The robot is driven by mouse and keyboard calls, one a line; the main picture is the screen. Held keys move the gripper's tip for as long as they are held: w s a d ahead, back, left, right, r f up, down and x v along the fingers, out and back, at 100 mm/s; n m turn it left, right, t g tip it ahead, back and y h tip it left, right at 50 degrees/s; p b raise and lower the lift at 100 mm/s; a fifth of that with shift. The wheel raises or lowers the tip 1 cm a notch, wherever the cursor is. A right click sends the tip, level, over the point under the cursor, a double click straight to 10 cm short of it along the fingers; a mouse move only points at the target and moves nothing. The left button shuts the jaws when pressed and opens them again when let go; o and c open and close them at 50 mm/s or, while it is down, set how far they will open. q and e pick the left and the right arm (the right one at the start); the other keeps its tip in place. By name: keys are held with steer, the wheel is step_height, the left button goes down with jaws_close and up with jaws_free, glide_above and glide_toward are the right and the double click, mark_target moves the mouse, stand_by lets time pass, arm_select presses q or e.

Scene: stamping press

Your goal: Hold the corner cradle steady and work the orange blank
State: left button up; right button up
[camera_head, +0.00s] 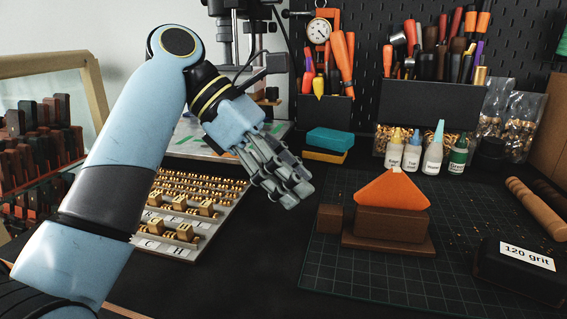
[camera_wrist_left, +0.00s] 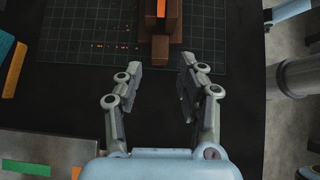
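The orange blank (camera_head: 393,190), a triangular piece, stands point up in the brown corner cradle (camera_head: 390,224) on the green cutting mat. A small brown block (camera_head: 330,218) projects at the cradle's left. In the left wrist view the orange blank (camera_wrist_left: 161,8) and the cradle (camera_wrist_left: 174,24) show at the top, partly cut off, with the block (camera_wrist_left: 160,47) nearest me. My left gripper (camera_head: 298,193) is above the table, left of the cradle and apart from it. Its fingers (camera_wrist_left: 161,60) are spread and empty, with the block ahead between the tips. My right gripper is not in view.
A sanding block marked 120 grit (camera_head: 520,270) and a wooden handle (camera_head: 536,208) lie at the right. Small bottles (camera_head: 433,154) stand behind. Blue and yellow blocks (camera_head: 328,142) lie at the back. A tray of brass type (camera_head: 195,205) sits under my left arm. The front mat is clear.

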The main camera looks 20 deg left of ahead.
mark_target(324, 208)
arm_select(q)
steer(key=x, duration=0.6)
steer(key=shift+d, duration=0.1)
steer(key=shift+r, duration=0.1)
jaws_close()
stand_by(1.2)
steer(key=shift+o, duration=0.9)
jaws_free()
jaws_close()
stand_by(0.7)
